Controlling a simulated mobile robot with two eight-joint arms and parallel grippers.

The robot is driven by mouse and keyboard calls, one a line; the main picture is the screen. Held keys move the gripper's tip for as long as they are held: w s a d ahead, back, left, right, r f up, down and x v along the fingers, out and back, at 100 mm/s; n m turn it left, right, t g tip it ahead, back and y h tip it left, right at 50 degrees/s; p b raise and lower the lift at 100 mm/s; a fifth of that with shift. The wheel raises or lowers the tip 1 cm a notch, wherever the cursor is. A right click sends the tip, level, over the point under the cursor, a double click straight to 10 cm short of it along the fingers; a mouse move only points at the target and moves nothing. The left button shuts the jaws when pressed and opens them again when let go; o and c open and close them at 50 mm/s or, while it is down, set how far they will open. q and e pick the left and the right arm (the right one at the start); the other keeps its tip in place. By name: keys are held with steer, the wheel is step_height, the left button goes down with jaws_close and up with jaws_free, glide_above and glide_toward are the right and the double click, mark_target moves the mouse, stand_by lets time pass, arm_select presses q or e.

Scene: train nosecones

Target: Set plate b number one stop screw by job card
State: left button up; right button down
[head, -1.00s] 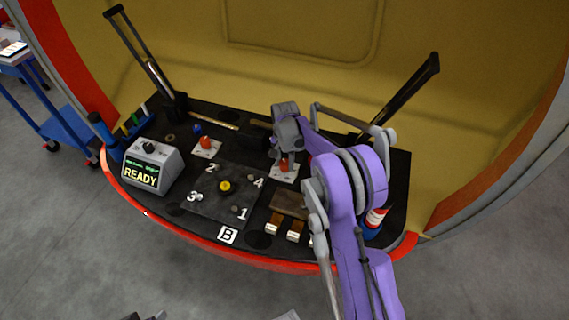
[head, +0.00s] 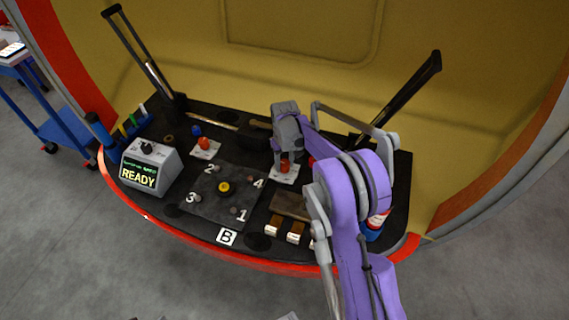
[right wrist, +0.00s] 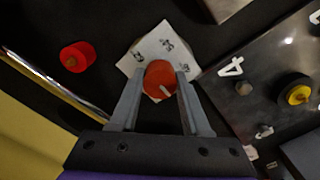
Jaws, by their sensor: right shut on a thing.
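Plate b (head: 207,207) is the dark square plate beside the white "B" label, with printed numbers 1 to 4 and a yellow and black centre knob (head: 224,187). The number one stop screw (head: 234,210) is a small dark stud beside the "1". My right gripper (head: 284,163) is shut on an orange-red knob (right wrist: 160,78) on a white marked card (head: 284,177), right of the "4". In the right wrist view its fingers flank the knob, and a pale pointer shows on the top. My left gripper does not show.
A grey box (head: 151,168) with a "READY" screen stands at the left. Another red knob (head: 204,143) sits on a white card behind the plate. A brown block (head: 290,204) and brass-coloured pieces (head: 272,230) lie right of the plate. Black struts rise at both back corners.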

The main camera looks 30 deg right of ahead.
mark_target(285, 163)
steer(key=n, duration=0.5)
steer(key=shift+n, duration=0.3)
steer(key=n, duration=0.4)
steer(key=shift+n, duration=0.6)
steer(key=shift+c, duration=1.8)
jaws_free()
steer(key=shift+r, duration=0.1)
step_height(285, 163, up, 11)
steer(key=shift+p, duration=0.45)
steer(key=shift+f, duration=0.2)
